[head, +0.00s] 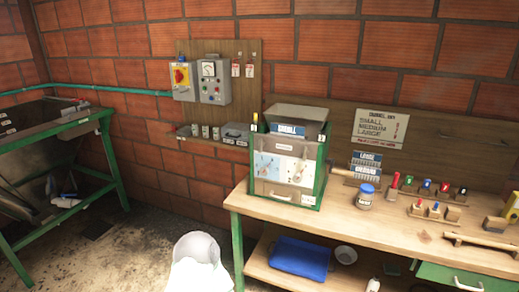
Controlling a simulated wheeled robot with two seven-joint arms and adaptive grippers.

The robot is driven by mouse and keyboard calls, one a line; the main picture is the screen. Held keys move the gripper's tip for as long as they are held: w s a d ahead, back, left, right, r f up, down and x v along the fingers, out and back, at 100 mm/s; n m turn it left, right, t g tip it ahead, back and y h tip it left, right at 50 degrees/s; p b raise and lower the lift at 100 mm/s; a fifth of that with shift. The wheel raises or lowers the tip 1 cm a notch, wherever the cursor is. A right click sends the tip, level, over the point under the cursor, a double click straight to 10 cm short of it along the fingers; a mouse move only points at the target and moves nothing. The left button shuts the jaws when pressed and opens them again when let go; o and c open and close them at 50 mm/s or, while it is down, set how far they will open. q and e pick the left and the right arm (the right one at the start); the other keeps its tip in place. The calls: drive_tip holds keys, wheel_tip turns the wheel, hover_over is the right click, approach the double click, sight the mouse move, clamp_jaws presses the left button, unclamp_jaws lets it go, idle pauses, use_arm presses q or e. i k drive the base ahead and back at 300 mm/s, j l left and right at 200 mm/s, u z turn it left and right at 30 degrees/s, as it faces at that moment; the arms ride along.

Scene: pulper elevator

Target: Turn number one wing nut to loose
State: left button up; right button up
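A green-framed machine box (321,165) stands on the left end of the wooden workbench. Its front has a white panel (284,166) with small fittings on its left and right sides. They are too small for me to tell which is the number one wing nut or how it is turned. Neither of my grippers shows in this view.
The workbench (400,226) holds a blue-lidded jar (366,196), a red-handled tool (393,187) and small racks of coloured pieces to the right. A white rounded object (198,264) is on the floor before it. A green-legged trough (60,128) stands left.

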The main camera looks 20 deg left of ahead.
sight(261, 144)
drive_tip(key=u, duration=0.9)
